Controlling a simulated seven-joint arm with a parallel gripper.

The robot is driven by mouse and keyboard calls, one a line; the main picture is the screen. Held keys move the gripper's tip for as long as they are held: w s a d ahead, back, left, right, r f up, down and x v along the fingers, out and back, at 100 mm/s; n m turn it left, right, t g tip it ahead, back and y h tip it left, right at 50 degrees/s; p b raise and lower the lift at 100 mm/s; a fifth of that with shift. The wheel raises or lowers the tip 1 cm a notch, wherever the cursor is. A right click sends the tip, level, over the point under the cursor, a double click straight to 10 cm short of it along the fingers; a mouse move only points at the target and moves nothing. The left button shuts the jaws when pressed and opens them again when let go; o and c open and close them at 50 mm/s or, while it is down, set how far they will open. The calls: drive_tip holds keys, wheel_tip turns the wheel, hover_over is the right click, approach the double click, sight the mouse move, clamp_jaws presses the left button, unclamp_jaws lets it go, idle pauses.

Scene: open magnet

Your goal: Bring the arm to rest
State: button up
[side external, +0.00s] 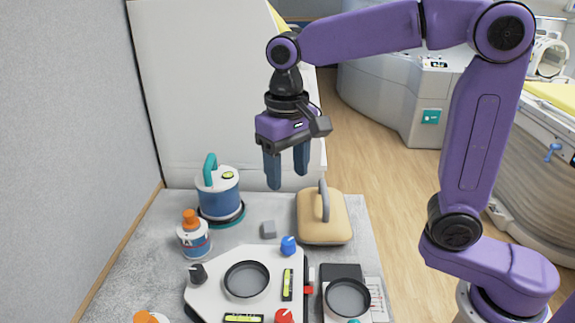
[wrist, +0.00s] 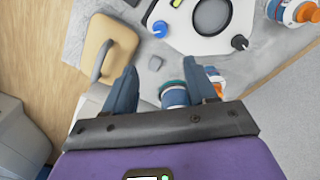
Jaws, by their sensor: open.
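My gripper (side external: 287,170) hangs from the purple arm above the back part of the grey table (side external: 130,268), fingers pointing down. The two blue-grey fingers are apart with nothing between them. In the side view it is above and between the blue canister and the tan case, clear of both. In the wrist view my gripper (wrist: 168,88) shows both fingers spread, with part of the canister (wrist: 174,96) visible far below between them.
On the table stand a blue canister with a teal handle (side external: 219,193), a tan case with a grey handle (side external: 322,220), an orange-capped bottle (side external: 193,238), a small grey block (side external: 268,229), a white panel with knobs (side external: 215,290) and a dark device (side external: 345,272). A white board (side external: 220,80) rises behind.

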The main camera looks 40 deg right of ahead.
drive_tip(key=shift+r, duration=0.2)
drive_tip(key=s+d+f+n, duration=0.5)
drive_tip(key=s+d+n, duration=0.1)
drive_tip(key=s, duration=0.4)
drive_tip(key=s+d+f+n, duration=0.4)
drive_tip(key=s+d+n, duration=0.2)
drive_tip(key=s, duration=0.5)
drive_tip(key=shift+s+d+f+n+y, duration=0.2)
drive_tip(key=shift+s+f+n+y, duration=0.05)
drive_tip(key=shift+f+n+y, duration=0.1)
